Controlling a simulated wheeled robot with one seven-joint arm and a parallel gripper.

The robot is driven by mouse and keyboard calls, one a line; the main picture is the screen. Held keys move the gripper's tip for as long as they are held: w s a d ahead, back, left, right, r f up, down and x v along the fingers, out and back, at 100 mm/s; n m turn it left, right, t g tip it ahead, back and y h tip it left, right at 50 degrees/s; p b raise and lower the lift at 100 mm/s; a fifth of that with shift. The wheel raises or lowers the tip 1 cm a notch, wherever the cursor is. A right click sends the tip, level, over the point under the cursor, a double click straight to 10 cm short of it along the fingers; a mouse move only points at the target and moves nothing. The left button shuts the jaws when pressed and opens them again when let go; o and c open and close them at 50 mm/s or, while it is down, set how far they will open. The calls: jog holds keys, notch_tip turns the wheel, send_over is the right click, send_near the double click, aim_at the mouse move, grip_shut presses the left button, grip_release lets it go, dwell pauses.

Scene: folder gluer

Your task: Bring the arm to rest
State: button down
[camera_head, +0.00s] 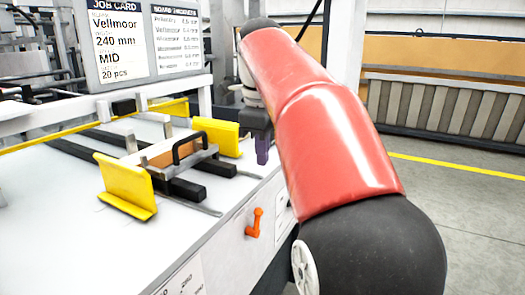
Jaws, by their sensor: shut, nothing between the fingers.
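My red arm rises from the bottom right and bends over toward the machine table. My gripper (262,150) points down near the table's right edge, partly hidden by the arm. Its purple-grey fingers are small in view and shut, with nothing between them. It hangs to the right of the nearer yellow plates and appears apart from them, though its exact height over the edge is hard to tell.
The white table (60,215) bears yellow guide plates (127,186) (216,134) and a block with a black handle (186,148). An orange lever (254,223) sits on the table's side. A job card (118,42) stands behind. Open floor (460,200) lies right.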

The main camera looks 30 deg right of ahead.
dwell(0.4)
jog(key=s+a+f+n+t, duration=0.2)
jog(key=s+a+f+n, duration=0.2)
jog(key=s+f+n, duration=0.4)
jog(key=s+a+f+n+t+y, duration=0.1)
jog(key=s+a+f+n, duration=0.4)
jog(key=n, duration=1.4)
jog(key=s+f+t, duration=0.1)
jog(key=s+f, duration=0.3)
jog(key=f, duration=0.4)
jog(key=shift+a+f, duration=0.15)
jog(key=shift+f, duration=0.15)
jog(key=shift+s+a, duration=0.1)
